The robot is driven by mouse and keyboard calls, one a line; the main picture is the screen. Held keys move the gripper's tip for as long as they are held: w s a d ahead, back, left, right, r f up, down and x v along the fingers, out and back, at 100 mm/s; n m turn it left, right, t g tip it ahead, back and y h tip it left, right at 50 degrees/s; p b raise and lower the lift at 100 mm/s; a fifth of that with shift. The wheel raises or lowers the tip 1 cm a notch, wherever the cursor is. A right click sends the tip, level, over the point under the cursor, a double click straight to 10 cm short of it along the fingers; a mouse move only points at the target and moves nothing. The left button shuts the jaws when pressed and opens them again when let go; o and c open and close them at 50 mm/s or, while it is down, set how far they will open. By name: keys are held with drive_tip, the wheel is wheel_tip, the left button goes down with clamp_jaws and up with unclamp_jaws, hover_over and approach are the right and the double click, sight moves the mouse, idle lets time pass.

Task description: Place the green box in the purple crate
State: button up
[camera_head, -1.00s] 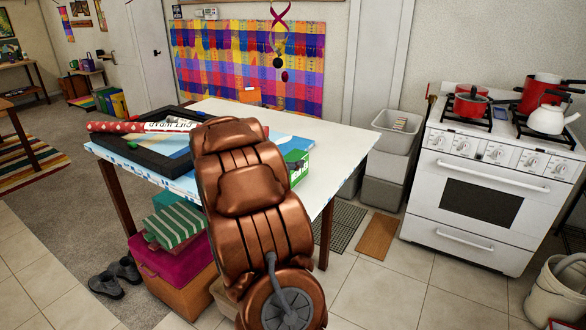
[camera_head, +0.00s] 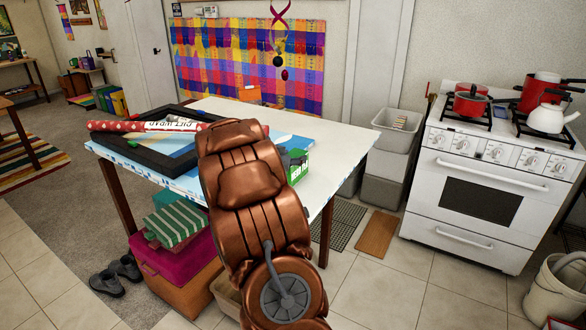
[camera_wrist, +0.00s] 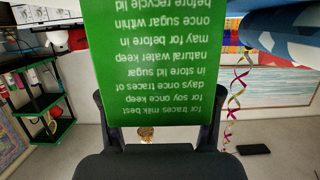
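The green box (camera_head: 298,166) shows beside my copper-coloured arm, over the right part of the white table; my arm hides its left part. In the wrist view the green box (camera_wrist: 155,60) fills the upper middle, with white printing upside down. My dark gripper (camera_wrist: 157,100) has one finger along each side of the box, with no visible gap, and looks shut on it. Whether the box touches the tabletop is hard to tell. A magenta-purple crate (camera_head: 165,262) stands under the table's left end, on an orange-brown box, with green striped boxes on it.
The table (camera_head: 345,145) bears a dark frame (camera_head: 150,158) and a gift-wrap roll (camera_head: 150,126). Grey crates (camera_head: 388,165) stand behind its right end. A white stove (camera_head: 490,185) is at the right. Dark shoes (camera_head: 110,280) lie on the floor at left.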

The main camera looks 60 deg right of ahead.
drive_tip(key=shift+f, duration=0.2)
drive_tip(key=c, duration=0.8)
drive_tip(key=shift+r, duration=0.1)
drive_tip(key=shift+r, duration=1.55)
drive_tip(key=shift+a+r, duration=0.25)
drive_tip(key=a+f+b+v, duration=0.1)
drive_tip(key=f+b+v, duration=0.1)
drive_tip(key=v, duration=1.3)
drive_tip(key=shift+s+f, duration=0.3)
drive_tip(key=shift+f, duration=0.15)
